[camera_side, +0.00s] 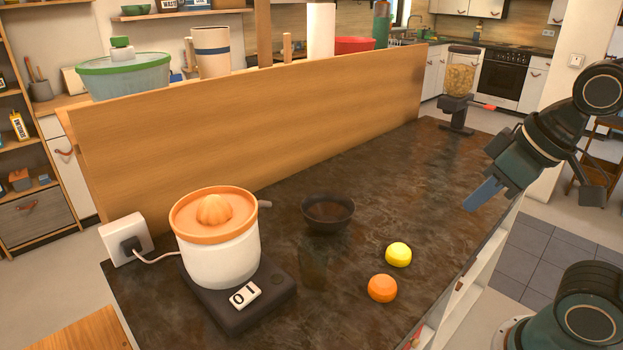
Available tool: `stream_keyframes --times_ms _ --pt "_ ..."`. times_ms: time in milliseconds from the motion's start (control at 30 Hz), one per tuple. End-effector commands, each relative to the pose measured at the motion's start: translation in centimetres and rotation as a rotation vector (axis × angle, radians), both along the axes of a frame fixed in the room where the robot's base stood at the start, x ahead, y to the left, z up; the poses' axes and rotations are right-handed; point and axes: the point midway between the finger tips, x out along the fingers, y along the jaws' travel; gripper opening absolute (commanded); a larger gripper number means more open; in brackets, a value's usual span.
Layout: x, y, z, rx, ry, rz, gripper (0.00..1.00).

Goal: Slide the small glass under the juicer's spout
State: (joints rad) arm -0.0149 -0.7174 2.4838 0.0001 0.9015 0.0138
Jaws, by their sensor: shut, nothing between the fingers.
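The juicer (220,245) stands at the left of the dark counter, with an orange top, a white body and a dark base with a 0/1 switch. Its short grey spout (265,204) points right. A faint, see-through dark shape, which looks like the small glass (313,265), stands right of the juicer and in front of the bowl; its outline is hard to make out. It is apart from the spout, to its lower right. My gripper (483,195) is at the right, raised, far from the glass. Its blue fingers are shut and empty.
A dark bowl (328,212) sits behind the glass. A yellow fruit (398,254) and an orange fruit (382,288) lie to its right. A wooden panel (250,130) borders the back. A dispenser (458,90) stands at the far end. The counter's far right is clear.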

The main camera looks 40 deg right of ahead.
Motion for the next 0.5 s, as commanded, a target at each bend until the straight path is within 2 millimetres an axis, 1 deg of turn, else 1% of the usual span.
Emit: stream_keyframes --times_ms 267,500 --pt "2.9 1.6 -0.3 0.023 0.094 0.012 0.0" --pt "6.2 3.9 -1.3 0.034 0.202 0.02 0.0"
